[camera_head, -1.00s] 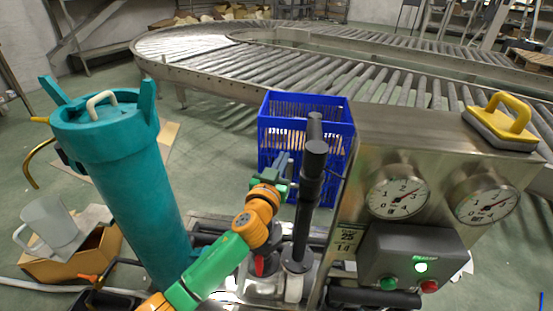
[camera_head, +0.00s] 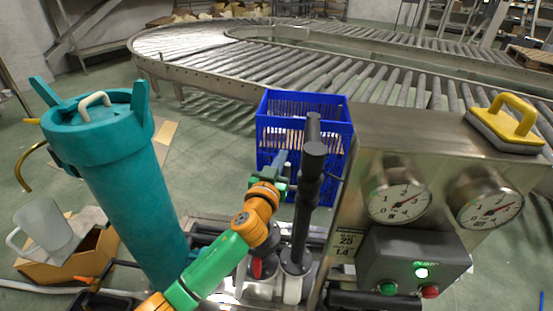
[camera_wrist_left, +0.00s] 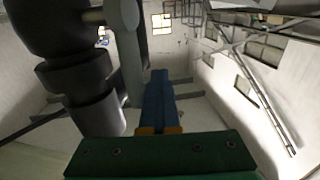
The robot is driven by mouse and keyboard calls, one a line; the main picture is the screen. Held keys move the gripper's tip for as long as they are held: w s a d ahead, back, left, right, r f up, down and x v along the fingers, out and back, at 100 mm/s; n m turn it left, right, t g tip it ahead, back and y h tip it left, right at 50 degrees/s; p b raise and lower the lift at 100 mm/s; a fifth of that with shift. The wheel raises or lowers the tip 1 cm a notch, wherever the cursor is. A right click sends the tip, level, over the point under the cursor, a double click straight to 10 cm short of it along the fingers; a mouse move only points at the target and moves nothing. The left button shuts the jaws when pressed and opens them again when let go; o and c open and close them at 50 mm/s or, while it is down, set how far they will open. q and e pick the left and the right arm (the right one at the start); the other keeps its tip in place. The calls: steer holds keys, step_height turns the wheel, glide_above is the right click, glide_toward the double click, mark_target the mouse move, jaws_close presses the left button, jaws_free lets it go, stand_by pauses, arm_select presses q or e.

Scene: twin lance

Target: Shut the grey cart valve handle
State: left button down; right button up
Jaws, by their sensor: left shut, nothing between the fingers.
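A dark grey upright post with a short handle bar (camera_head: 313,128) at its top stands on the cart, left of the gauge panel. I cannot tell for certain that this is the valve handle. In the left wrist view the dark post (camera_wrist_left: 92,85) and a grey bar (camera_wrist_left: 131,50) fill the upper left. My left gripper (camera_head: 281,160) is shut and empty, just left of the post's upper part; its fingers (camera_wrist_left: 159,98) lie right of the post in the wrist view. Contact cannot be told. A small red part (camera_head: 257,267) sits low behind my left arm. My right gripper is out of view.
A steel panel with two gauges (camera_head: 398,201) and a control box (camera_head: 413,263) stands to the right, a yellow-handled tool (camera_head: 507,122) on top. A blue crate (camera_head: 335,135) is behind. A teal cylinder (camera_head: 125,190) stands at left. A roller conveyor (camera_head: 270,65) crosses the back.

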mark_target(285, 172)
arm_select(q)
steer(key=c, duration=1.6)
jaws_free()
steer(key=shift+s+d+f, duration=0.15)
steer(key=shift+d+f, duration=0.15)
steer(key=shift+d, duration=0.1)
steer(key=c, duration=1.2)
jaws_free()
steer(key=shift+o, duration=0.6)
steer(key=shift+d+r, duration=0.1)
steer(key=shift+d, duration=0.2)
steer(key=shift+s+a+f+p, duration=0.15)
steer(key=shift+s+p, duration=0.3)
steer(key=shift+s, duration=0.35)
steer(key=shift+s+a+f+p, duration=0.1)
steer(key=shift+s+p, duration=0.35)
steer(key=shift+s, duration=0.35)
steer(key=shift+s+a+f+p, duration=0.15)
steer(key=shift+s+p, duration=0.3)
steer(key=shift+s, duration=0.35)
steer(key=shift+s+d+r, duration=0.15)
steer(key=shift+s, duration=1.05)
